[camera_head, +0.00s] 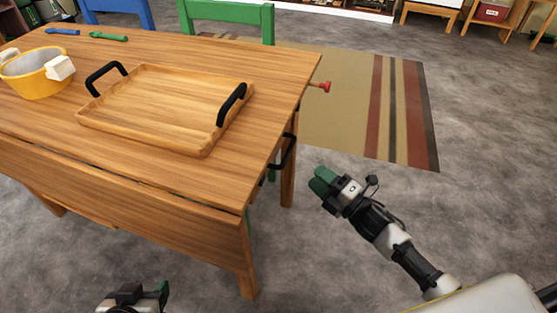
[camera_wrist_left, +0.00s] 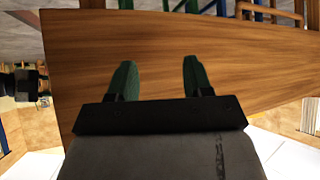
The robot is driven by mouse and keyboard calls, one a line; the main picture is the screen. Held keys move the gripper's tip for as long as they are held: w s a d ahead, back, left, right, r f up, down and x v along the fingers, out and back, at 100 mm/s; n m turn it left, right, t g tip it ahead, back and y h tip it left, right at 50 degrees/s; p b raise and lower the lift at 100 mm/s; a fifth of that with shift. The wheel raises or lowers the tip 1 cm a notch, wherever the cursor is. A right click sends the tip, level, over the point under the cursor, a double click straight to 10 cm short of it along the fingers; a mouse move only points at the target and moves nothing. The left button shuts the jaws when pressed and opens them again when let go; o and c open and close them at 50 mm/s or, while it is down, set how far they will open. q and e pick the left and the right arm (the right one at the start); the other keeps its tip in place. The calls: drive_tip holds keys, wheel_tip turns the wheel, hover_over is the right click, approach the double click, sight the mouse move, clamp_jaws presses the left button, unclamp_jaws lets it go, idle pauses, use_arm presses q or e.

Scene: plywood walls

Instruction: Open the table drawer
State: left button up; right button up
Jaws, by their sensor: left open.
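The wooden table (camera_head: 60,105) fills the left of the head view. A black handle (camera_head: 288,151) sticks out from its right end, below the tabletop; the drawer front behind it is hardly visible from here. My right gripper (camera_head: 322,181), with green fingers, is to the right of the handle and apart from it; its finger gap is unclear. My left gripper (camera_head: 150,292) is at the bottom edge, before the table's long near side. In the left wrist view its green fingers (camera_wrist_left: 158,78) are spread and empty, with the wooden table (camera_wrist_left: 230,50) behind them.
On the table are a wooden tray (camera_head: 150,108) with black handles, a yellow pot (camera_head: 38,75) and green cutlery (camera_head: 108,37). A red-tipped knob (camera_head: 323,86) sticks out at the right end. A green chair (camera_head: 228,12) is behind. Floor and a striped rug (camera_head: 345,110) lie right.

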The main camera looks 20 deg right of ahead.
sight(288, 151)
drive_tip(key=b+x, duration=0.1)
drive_tip(key=x, duration=1)
drive_tip(key=shift+s+r, duration=0.1)
use_arm(q)
drive_tip(key=w+r+t, duration=0.1)
drive_tip(key=w+d+r+t+h, duration=0.1)
drive_tip(key=w+r+t, duration=0.1)
drive_tip(key=r+t, duration=0.1)
drive_tip(key=shift+w+d, duration=0.25)
drive_tip(key=shift+d, duration=0.1)
use_arm(e)
clamp_jaws()
